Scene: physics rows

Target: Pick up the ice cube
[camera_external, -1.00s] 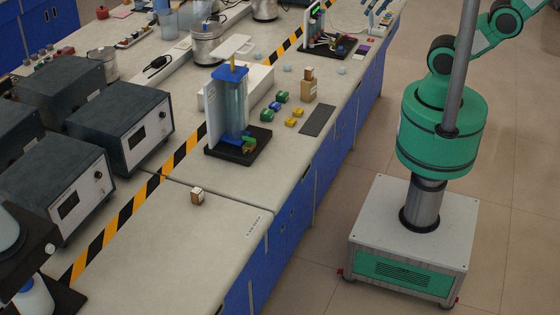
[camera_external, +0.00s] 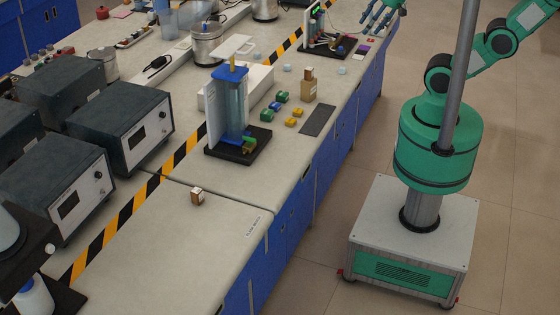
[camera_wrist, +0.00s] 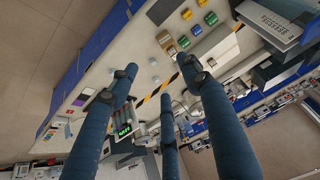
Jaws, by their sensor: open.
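Several small pale, translucent cubes that look like ice lie on the bench: one (camera_external: 287,68) near the wooden bottle-like block, one (camera_external: 342,71) closer to the bench's front edge, and one (camera_external: 257,56) near the striped tape. I cannot tell which is the ice cube meant. Pale cubes also show in the wrist view, one (camera_wrist: 153,62) between my fingers' directions and another (camera_wrist: 155,80) beside it. My gripper (camera_external: 374,22), with blue fingers, is at the top of the external view, above the bench's far end. In the wrist view its fingers (camera_wrist: 160,80) are spread, open and empty.
A rack device (camera_external: 325,45) stands beyond. The near bench top (camera_external: 180,250) is mostly clear.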

